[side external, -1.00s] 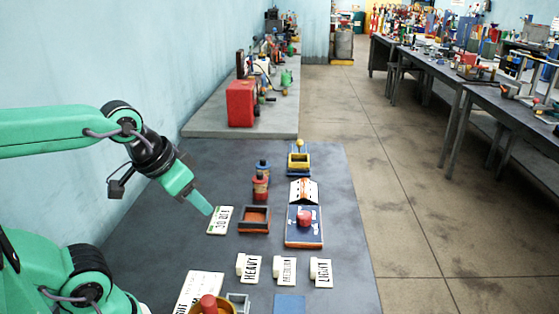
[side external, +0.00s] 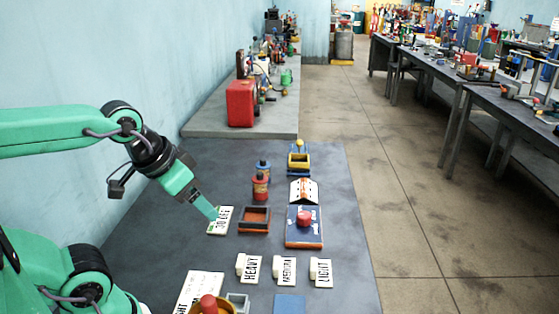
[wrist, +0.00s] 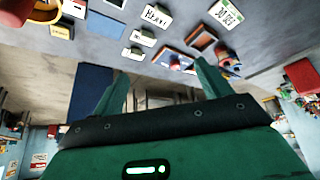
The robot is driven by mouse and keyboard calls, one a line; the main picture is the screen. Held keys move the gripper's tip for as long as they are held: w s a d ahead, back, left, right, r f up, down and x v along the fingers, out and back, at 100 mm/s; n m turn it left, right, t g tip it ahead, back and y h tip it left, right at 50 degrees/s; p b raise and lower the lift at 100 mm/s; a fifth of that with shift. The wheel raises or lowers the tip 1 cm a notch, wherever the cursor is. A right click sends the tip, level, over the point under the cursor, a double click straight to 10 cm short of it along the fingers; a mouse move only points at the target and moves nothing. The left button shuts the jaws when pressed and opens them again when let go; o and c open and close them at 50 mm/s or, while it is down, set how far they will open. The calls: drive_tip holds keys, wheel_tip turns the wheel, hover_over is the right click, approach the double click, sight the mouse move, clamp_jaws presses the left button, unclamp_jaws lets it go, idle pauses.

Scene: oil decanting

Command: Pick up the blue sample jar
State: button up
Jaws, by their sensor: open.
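The blue sample jar (side external: 263,167) stands on the dark table, just behind a red jar (side external: 260,187) that hides its lower part in the side view. In the wrist view the red jar (wrist: 223,49) shows near the upper right; I cannot clearly make out the blue jar there. My gripper (side external: 213,212) is angled down over a white lettered card (side external: 220,222), in front and to the left of both jars. In the wrist view my two gripper fingers (wrist: 160,86) are spread wide with nothing between them.
An orange-rimmed tray (side external: 254,219) lies in front of the red jar. To the right are a blue board with a red knob (side external: 305,237), a white-orange rack (side external: 303,191) and a yellow-blue stand (side external: 299,164). White labelled blocks (side external: 284,269) sit nearer.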

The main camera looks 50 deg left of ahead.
drive_tip(key=w+a+r, duration=0.2)
drive_tip(key=w, duration=0.4)
drive_tip(key=w+a+r, duration=0.2)
drive_tip(key=w+r, duration=0.1)
drive_tip(key=w, duration=0.3)
drive_tip(key=m+g+y, duration=0.1)
drive_tip(key=m+g, duration=0.1)
drive_tip(key=g, duration=0.1)
hover_over(263, 161)
drive_tip(key=s, duration=0.1)
drive_tip(key=f, duration=1.8)
drive_tip(key=shift+s+d, duration=0.15)
drive_tip(key=shift+d, duration=0.15)
drive_tip(key=shift+a+f, duration=0.1)
drive_tip(key=shift+x, duration=1.3)
